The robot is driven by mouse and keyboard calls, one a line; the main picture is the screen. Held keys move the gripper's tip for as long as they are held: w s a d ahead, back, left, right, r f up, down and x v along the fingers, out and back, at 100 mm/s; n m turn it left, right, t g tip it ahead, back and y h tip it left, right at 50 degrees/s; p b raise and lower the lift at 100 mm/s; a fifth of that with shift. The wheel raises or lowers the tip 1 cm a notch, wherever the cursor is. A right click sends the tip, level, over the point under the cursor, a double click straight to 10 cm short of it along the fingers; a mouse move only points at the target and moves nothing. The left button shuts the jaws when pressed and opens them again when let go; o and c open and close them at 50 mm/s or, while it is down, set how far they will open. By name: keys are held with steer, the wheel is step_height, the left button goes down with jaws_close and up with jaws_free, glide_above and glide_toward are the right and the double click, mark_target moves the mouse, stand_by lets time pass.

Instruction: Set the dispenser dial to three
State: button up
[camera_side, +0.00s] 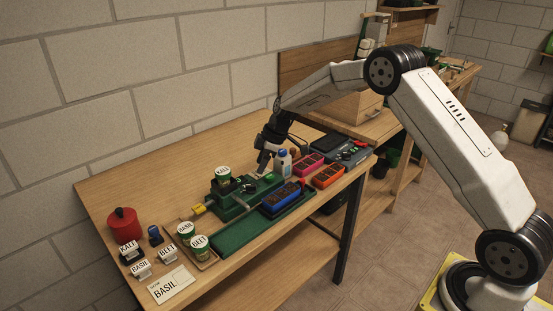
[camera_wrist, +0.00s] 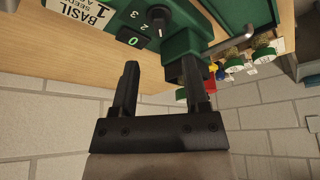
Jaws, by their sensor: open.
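The green dispenser (camera_side: 232,205) stands on the bench in the side view, with a jar labelled KALE (camera_side: 223,174) on top. In the wrist view the dispenser body (camera_wrist: 190,40) fills the top middle. Its black round dial (camera_wrist: 158,14) shows near the top edge, with small numerals beside it; the setting is too small to read surely. A small green display (camera_wrist: 133,41) reading 0 is beside the dial. My gripper (camera_wrist: 160,72) is open and empty, its fingers below the dial in the picture and apart from it. In the side view my gripper (camera_side: 264,160) is just behind the dispenser.
Jars labelled BASIL (camera_side: 185,230) and BEET (camera_side: 199,243) stand left of the dispenser, near label stands and a red pot (camera_side: 124,224). A white bottle (camera_side: 282,161) stands close to my gripper.

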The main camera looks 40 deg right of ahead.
mark_target(251, 185)
steer(key=shift+f, duration=0.15)
steer(key=shift+x, duration=3.8)
jaws_close()
